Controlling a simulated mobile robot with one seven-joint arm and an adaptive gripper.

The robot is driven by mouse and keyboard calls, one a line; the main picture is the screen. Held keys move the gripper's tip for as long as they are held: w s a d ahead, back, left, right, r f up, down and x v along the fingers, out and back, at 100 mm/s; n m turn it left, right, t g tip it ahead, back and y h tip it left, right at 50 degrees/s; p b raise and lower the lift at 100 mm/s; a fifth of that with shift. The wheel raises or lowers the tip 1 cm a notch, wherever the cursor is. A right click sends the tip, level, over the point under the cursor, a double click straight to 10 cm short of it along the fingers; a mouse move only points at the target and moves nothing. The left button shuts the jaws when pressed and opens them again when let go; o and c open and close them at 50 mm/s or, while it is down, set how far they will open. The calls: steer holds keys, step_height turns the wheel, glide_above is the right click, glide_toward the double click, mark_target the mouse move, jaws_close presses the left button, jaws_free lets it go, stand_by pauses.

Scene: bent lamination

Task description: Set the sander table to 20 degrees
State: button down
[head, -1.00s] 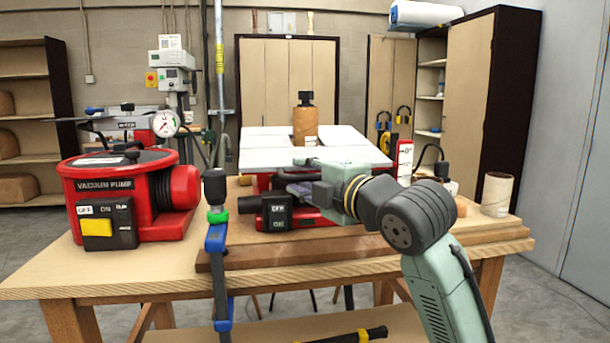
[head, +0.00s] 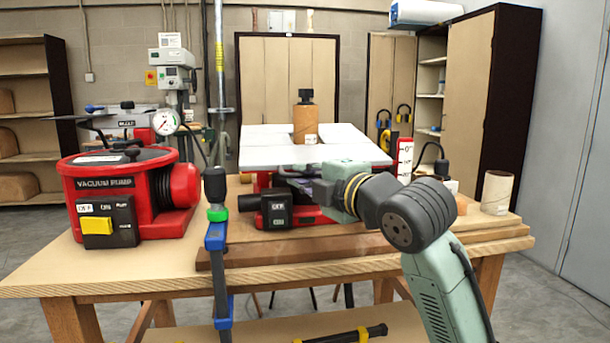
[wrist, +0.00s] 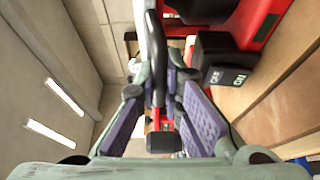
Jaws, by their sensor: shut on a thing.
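The sander table (head: 270,155) is a white split plate on a red base, and it looks about level in the head view. The sanding drum (head: 306,124), brown with a black top knob, stands up through it. A red and white scale plate (head: 405,158) marked 0° is at its right side. My gripper (wrist: 160,92) is below the table's front edge, partly hidden by my wrist in the head view. In the wrist view its purple-padded fingers are shut on a black lever (wrist: 156,65). A dark block-like end (wrist: 162,142) shows between the fingers.
The sander's switch box (head: 277,211) is just left of my gripper. A blue clamp (head: 216,240) stands at the bench's front edge. A red vacuum pump (head: 130,195) is on the left, and a cardboard tube (head: 497,192) is on the right.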

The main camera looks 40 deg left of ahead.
steer(key=f, duration=0.1)
steer(key=f+b, duration=0.2)
steer(key=shift+w+a+f, duration=0.3)
steer(key=shift+a+f, duration=0.05)
steer(key=shift+r, duration=0.1)
steer(key=c, duration=1.8)
jaws_free()
steer(key=shift+o, duration=0.5)
steer(key=shift+d, duration=0.2)
steer(key=v, duration=1.1)
steer(key=shift+d, duration=0.35)
steer(key=shift+s+r, duration=0.1)
steer(key=shift+s, duration=0.05)
